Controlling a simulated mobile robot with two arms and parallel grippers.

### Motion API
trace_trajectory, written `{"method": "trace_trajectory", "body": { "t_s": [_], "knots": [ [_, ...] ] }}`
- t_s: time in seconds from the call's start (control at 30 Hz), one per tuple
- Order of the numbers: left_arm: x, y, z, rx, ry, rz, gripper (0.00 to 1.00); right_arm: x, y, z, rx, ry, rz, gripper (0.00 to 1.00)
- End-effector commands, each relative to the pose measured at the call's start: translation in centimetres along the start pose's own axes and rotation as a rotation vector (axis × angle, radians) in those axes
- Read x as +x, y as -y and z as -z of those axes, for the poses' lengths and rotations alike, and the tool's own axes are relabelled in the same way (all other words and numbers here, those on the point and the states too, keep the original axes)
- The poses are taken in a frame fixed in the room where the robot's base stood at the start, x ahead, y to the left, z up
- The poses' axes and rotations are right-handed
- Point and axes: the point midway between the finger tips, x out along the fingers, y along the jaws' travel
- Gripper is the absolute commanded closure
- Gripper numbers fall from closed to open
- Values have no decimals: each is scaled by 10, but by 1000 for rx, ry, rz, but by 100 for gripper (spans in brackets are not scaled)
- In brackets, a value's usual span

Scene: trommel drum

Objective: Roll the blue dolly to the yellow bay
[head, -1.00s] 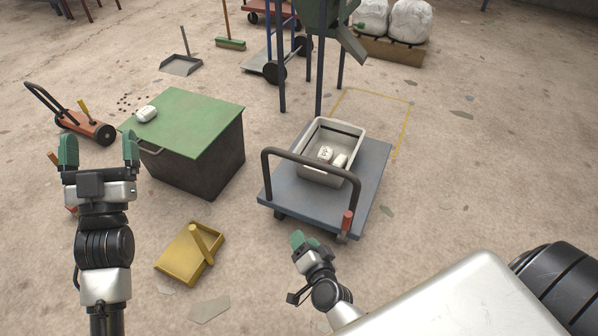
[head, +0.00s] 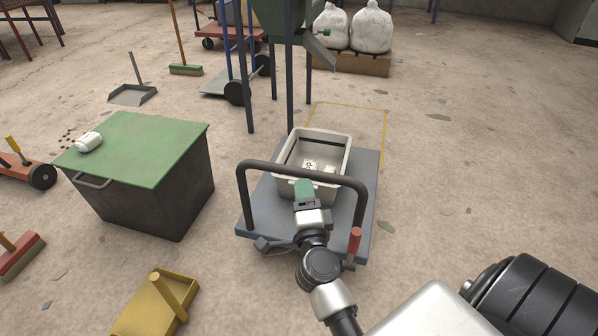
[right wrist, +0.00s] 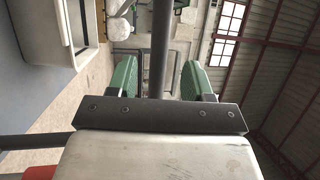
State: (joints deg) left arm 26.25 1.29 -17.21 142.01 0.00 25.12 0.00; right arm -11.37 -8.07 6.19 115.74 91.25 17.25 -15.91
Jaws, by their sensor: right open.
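The blue dolly (head: 368,190) stands on the floor in the middle of the head view. Its dark push handle (head: 262,165) arches at the near side, and a red-topped lever (head: 354,240) stands at its near right corner. A pale bin (head: 335,140) with white pieces rides on it. The yellow bay (head: 385,125) is a painted outline just behind the dolly. My right gripper (head: 304,188) is at the handle's top bar. In the right wrist view its open fingers (right wrist: 158,78) lie either side of the dark bar. My left gripper is out of view.
A dark box with a green lid (head: 140,145) stands left of the dolly. A yellow tray (head: 155,305) lies at the near left. The dark legs of a green hopper stand (head: 290,85) rise behind the dolly, close to the bay's left side. Floor to the right is mostly clear.

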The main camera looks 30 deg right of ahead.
Motion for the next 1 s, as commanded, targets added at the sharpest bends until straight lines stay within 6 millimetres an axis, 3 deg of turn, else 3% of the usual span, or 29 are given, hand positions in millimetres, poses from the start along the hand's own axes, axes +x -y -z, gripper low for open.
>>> {"method": "trace_trajectory", "body": {
  "t_s": [0.1,0.3,0.73,0.77,1.0],
  "knots": [
    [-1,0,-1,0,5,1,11,25,1,0,-1,0,3,49],
    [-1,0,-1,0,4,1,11,54,0,0,-1,0,2,49],
    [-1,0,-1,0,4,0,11,66,0,0,-2,1,-1,49],
    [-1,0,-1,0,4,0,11,66,0,0,-2,1,-1,51],
    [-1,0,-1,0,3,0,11,66,0,0,-2,1,-1,88]
  ]
}}
